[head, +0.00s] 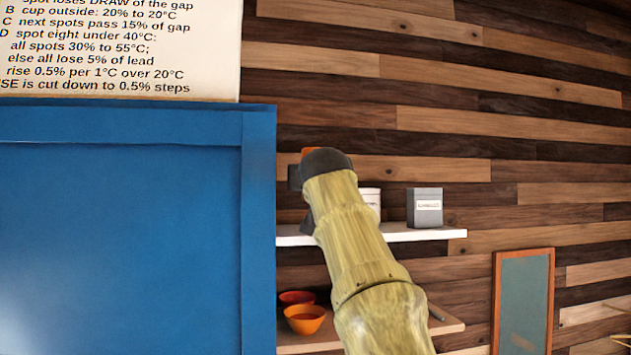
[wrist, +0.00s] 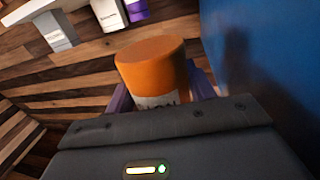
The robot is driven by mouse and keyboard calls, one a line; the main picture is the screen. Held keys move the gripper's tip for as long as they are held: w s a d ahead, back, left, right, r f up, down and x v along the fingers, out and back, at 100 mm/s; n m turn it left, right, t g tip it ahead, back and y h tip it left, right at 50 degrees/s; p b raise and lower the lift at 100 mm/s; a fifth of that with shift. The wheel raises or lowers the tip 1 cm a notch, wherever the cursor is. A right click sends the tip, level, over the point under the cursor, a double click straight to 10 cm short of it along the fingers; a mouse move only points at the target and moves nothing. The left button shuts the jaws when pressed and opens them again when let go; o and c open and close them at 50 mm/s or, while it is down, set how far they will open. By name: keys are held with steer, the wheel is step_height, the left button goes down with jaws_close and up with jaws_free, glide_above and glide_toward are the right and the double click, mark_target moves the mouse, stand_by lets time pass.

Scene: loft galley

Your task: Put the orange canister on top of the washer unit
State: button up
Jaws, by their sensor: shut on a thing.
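The orange canister (wrist: 152,62), with a white label, is held between the purple fingers of my gripper (wrist: 160,92). My gripper is shut on it, and the label is partly hidden by the gripper body. In the head view a small orange patch of the canister (head: 308,151) shows beside the dark end of my arm, next to the blue panel's right edge. Nothing in view can be surely told as the washer unit.
A large blue panel (head: 120,230) fills the left, close beside the canister, with a printed sign (head: 110,50) above it. A white shelf (head: 440,234) holds a grey box (head: 425,207) and a white container (head: 370,200). Below, an orange bowl (head: 305,319) sits on a wooden shelf.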

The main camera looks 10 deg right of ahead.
steer(key=shift+w+f, duration=0.15)
steer(key=shift+f, duration=0.55)
steer(key=w+f+n+y+b, duration=0.1)
steer(key=w+f+b, duration=0.1)
steer(key=w+f, duration=0.6)
steer(key=w+f+y+b, duration=0.15)
steer(key=w+f, duration=0.35)
steer(key=f, duration=0.7)
steer(key=shift+n, duration=0.4)
steer(key=w+f+b, duration=0.1)
steer(key=f, duration=0.7)
steer(key=w+d+f+b, duration=0.1)
steer(key=f, duration=0.7)
steer(key=w+d+f+b, duration=0.1)
steer(key=f, duration=0.7)
steer(key=shift+w+d+f, duration=0.1)
steer(key=shift+w+f, duration=0.1)
steer(key=s+d+f+b, duration=0.1)
steer(key=s+f+b, duration=0.15)
steer(key=f, duration=0.95)
steer(key=s+d+f+b, duration=0.2)
steer(key=s+f, duration=0.2)
steer(key=f, duration=0.8)
steer(key=s+d+f+b, duration=0.1)
steer(key=s+f+b, duration=0.2)
steer(key=s+f, duration=1.1)
steer(key=s, duration=0.2)
steer(key=shift+s+d+f, duration=0.3)
steer(key=shift+s+d, duration=0.05)
steer(key=shift+w, duration=0.1)
